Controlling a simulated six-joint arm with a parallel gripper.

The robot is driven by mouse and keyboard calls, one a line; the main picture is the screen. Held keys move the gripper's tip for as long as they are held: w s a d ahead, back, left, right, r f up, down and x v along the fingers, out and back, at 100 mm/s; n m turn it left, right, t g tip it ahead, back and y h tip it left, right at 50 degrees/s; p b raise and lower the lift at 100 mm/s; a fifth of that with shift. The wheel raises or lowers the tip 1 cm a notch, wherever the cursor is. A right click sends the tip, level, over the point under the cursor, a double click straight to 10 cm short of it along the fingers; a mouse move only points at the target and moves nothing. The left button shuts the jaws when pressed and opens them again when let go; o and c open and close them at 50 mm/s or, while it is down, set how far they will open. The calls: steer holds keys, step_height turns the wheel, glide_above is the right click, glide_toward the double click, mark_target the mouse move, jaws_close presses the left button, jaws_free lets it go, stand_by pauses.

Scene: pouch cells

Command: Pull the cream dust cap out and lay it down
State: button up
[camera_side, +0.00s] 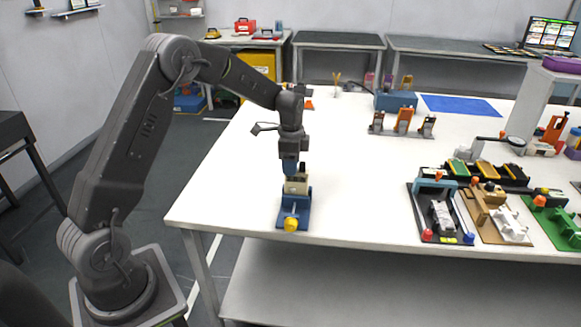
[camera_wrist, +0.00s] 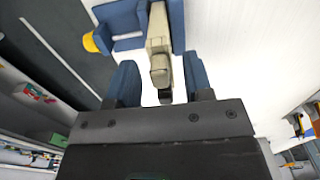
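A cream piece (camera_side: 298,186), which looks like the dust cap on its cream body, stands in a blue fixture (camera_side: 286,215) near the table's front left edge. In the wrist view the cream piece (camera_wrist: 159,38) runs between blue walls, with a squarish cream block at its near end. My gripper (camera_side: 291,172) points down just above the cream piece. In the wrist view its blue fingers (camera_wrist: 160,68) are apart, with the cream block's end between them and white gaps on both sides. The side view does not show clearly where cap and body meet.
A yellow knob (camera_side: 291,224) sits at the fixture's front end. Several fixtures stand to the right, including a dark board (camera_side: 424,213) and a tan one. Orange stands (camera_side: 403,119) and a blue mat (camera_side: 461,106) are farther back. The white table (camera_side: 365,190) between is clear.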

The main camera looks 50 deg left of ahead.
jaws_close()
stand_by(0.4)
steer(key=shift+r, duration=3)
steer(key=shift+r, duration=0.15)
steer(key=shift+r, duration=1.85)
